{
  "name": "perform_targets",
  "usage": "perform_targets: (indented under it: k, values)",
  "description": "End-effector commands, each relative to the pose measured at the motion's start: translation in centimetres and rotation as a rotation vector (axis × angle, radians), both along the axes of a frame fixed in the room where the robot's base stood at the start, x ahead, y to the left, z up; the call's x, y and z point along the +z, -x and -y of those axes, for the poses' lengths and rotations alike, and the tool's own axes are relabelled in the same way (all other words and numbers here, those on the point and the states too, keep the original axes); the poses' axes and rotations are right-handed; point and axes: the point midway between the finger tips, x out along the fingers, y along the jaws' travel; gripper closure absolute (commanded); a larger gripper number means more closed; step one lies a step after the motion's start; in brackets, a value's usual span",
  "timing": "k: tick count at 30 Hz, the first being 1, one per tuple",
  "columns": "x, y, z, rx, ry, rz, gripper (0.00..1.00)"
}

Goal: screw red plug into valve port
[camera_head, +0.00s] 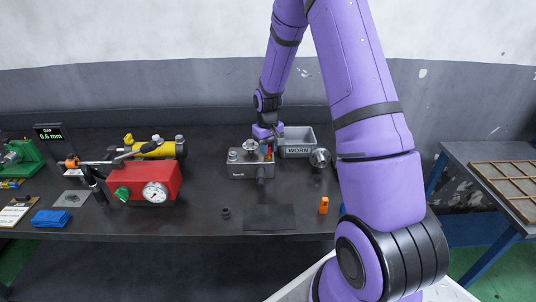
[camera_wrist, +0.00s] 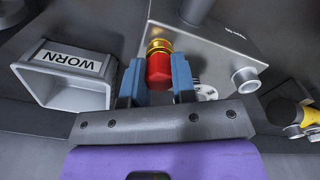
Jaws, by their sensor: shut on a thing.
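In the wrist view, my gripper (camera_wrist: 159,85) has its two blue fingers on either side of the red plug (camera_wrist: 159,70) and is shut on it. The plug has a gold-coloured collar (camera_wrist: 159,46) at its far end, against or close to the side of the grey valve block (camera_wrist: 205,50). I cannot tell how deep the plug sits in the port, as the port itself is hidden. In the head view, the valve block (camera_head: 246,171) stands on the bench, with my gripper (camera_head: 269,147) at its right end and a small bit of red showing there.
A grey bin labelled WORN (camera_head: 298,150) stands just right of the block; it also shows in the wrist view (camera_wrist: 65,75). A red pump with a gauge (camera_head: 150,183) stands left. A dark mat (camera_head: 270,217) and an orange item (camera_head: 324,205) lie in front.

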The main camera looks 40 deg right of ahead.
Motion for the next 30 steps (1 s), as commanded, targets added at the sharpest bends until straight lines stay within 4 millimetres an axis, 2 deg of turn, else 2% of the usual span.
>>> perform_targets:
  k: [20, 23, 30]
  values:
    - [-0.16, 0.00, -0.02, -0.021, 0.000, 0.000, 0.98]
    - [-0.19, -0.04, -0.10, -0.161, 0.001, 0.000, 0.98]
    - [-0.19, -0.04, -0.09, -0.628, 0.001, 0.000, 0.98]
